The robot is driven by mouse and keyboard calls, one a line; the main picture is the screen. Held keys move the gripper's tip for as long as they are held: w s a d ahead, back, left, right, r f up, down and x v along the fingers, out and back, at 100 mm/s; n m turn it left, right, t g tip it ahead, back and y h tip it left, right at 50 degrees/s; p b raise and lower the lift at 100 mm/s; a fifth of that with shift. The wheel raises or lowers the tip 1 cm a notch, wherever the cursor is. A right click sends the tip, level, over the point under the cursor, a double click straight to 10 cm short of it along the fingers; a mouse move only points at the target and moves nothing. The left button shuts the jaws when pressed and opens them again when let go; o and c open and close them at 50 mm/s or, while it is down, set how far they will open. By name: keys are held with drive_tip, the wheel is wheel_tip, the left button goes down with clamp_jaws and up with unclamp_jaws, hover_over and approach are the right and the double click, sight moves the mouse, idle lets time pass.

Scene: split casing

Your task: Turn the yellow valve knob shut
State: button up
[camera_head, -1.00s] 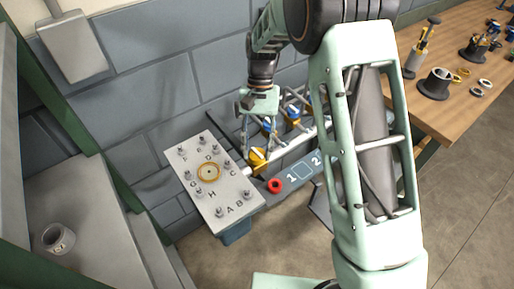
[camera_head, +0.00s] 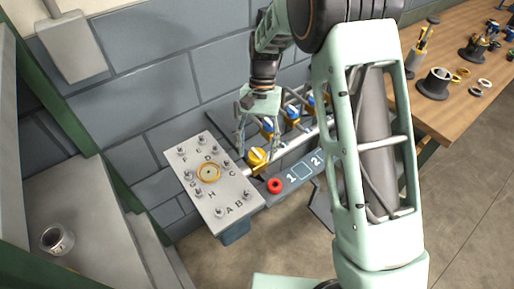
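The yellow valve knob (camera_head: 257,156) is at the end of a pale pipe, just right of the lettered plate. My gripper (camera_head: 257,151) points down over it from above. Its two fingers are spread, one to the left and one to the right of the knob. A narrow gap seems to show between the fingers and the knob, so they look open around it. At this size I cannot make out any contact.
A grey plate (camera_head: 223,205) with lettered studs and a yellow ring lies left of the knob. A red knob (camera_head: 275,186) is just below. A wooden workbench (camera_head: 455,110) stands at right.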

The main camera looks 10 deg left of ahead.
drive_tip(key=v, duration=1.2)
idle(0.3)
